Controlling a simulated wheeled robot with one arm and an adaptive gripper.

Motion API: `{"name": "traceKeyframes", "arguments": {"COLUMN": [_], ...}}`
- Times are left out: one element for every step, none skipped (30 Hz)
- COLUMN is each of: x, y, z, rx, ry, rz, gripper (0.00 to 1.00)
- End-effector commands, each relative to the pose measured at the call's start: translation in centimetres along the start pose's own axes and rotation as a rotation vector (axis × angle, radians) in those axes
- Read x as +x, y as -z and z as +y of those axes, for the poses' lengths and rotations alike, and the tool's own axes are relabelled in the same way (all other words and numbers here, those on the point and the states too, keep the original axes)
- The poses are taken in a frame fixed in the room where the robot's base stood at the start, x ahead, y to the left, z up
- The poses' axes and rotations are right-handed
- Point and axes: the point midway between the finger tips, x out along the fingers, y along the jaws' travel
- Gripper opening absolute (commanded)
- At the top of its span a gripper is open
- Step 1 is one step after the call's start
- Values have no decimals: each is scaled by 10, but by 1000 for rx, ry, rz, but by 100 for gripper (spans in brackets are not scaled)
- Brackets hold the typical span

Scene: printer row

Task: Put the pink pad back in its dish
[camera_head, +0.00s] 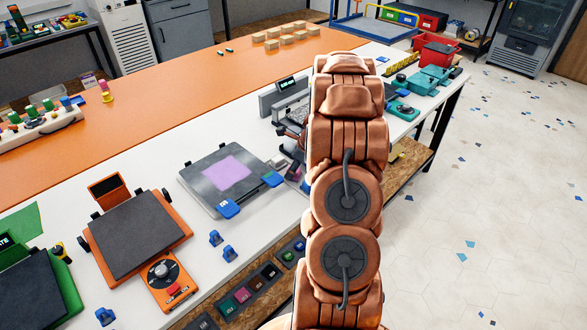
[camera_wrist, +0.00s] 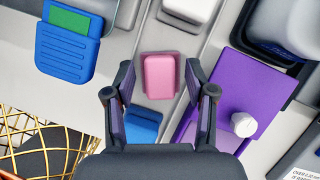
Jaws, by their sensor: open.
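In the head view, a pink patch near my gripper (camera_head: 291,154) looks like the pad (camera_head: 293,174); my arm partly covers this area. A blue piece (camera_wrist: 143,124) lies just below the pad in the wrist view, partly hidden by my gripper. I cannot tell whether it is the pad's dish.
A blue holder with a green insert (camera_wrist: 72,42) stands left of the pad. A purple plate with a white knob (camera_wrist: 243,124) is at right, close to my right finger. A gold wire basket (camera_wrist: 38,140) is at lower left. A grey press (camera_head: 205,190) occupies the white bench.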

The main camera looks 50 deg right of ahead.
Motion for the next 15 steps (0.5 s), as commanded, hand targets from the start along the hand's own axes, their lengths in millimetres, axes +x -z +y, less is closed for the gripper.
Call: {"name": "traceKeyframes", "arguments": {"x": [0, -1, -2, -4, -6, -9, -12, -16, -22, -26, -30, -36, -42, -47, -54], "y": [0, 0, -1, -1, -1, -1, -1, -1, -1, -1, 0, 0, 0, 0, 0], "z": [0, 0, 0, 0, 0, 0, -1, -1, -1, -1, -1, -1, -2, -1, -1], "rx": [0, 0, 0, 0, 0, -1, -1, -1, -1, -1, -1, -2, -1, -1, 0], "ry": [0, 0, 1, 1, 1, 1, 2, 2, 3, 4, 5, 5, 5, 4, 4], "rz": [0, 0, 0, 0, 0, -1, -1, -1, -1, 0, 0, 0, 0, -1, -1], "gripper": [55, 55, 55, 55, 55, 55, 55, 55, 55, 55, 55, 55, 55, 55, 55]}}
